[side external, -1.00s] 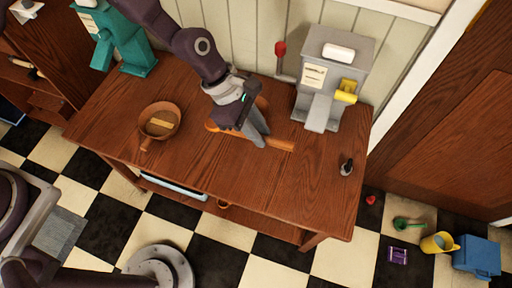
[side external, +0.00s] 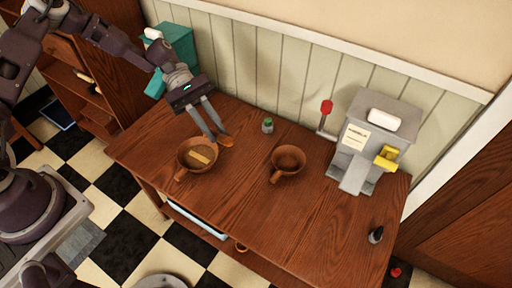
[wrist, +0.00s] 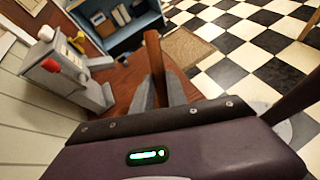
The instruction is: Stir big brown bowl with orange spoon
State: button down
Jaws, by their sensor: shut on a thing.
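My gripper (side external: 217,138) is shut on the orange-brown spoon (side external: 227,142), just at the right of the left brown bowl's rim in the side view. In the wrist view the spoon's handle (wrist: 153,52) sticks up between my fingers (wrist: 160,95). The left brown bowl (side external: 184,147) looks the larger and has a short handle toward the front and a yellowish flat piece (side external: 201,154) inside. A second brown bowl (side external: 288,171) stands to its right and looks empty. I cannot tell whether the spoon touches the left bowl.
A grey dispenser machine (side external: 371,140) with a yellow part stands at the table's back right. A small green-topped shaker (side external: 267,126) stands behind the bowls, and a dark one (side external: 376,235) near the right edge. A teal machine (side external: 176,45) stands back left. The table's front middle is clear.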

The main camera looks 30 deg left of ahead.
jog(key=a+r+h, duration=0.2)
jog(key=a+r, duration=0.1)
jog(key=a, duration=0.5)
jog(key=f, duration=0.3)
jog(key=d+f, duration=0.1)
jog(key=f, duration=0.1)
jog(key=shift+s+f, duration=0.2)
jog(key=shift+s, duration=0.15)
jog(key=shift+g, duration=0.4)
jog(key=shift+s+d+f, duration=1.15)
jog(key=shift+d+f, duration=0.8)
jog(key=shift+f, duration=0.4)
jog(key=shift+w+a+f, duration=0.4)
jog(key=shift+a+f, duration=0.25)
jog(key=shift+f, duration=0.25)
jog(key=shift+w+a+f, duration=0.35)
jog(key=shift+a+f, duration=0.35)
jog(key=shift+f, duration=0.2)
jog(key=shift+w+a+f, duration=0.4)
jog(key=shift+a+f, duration=0.25)
jog(key=shift+f, duration=0.25)
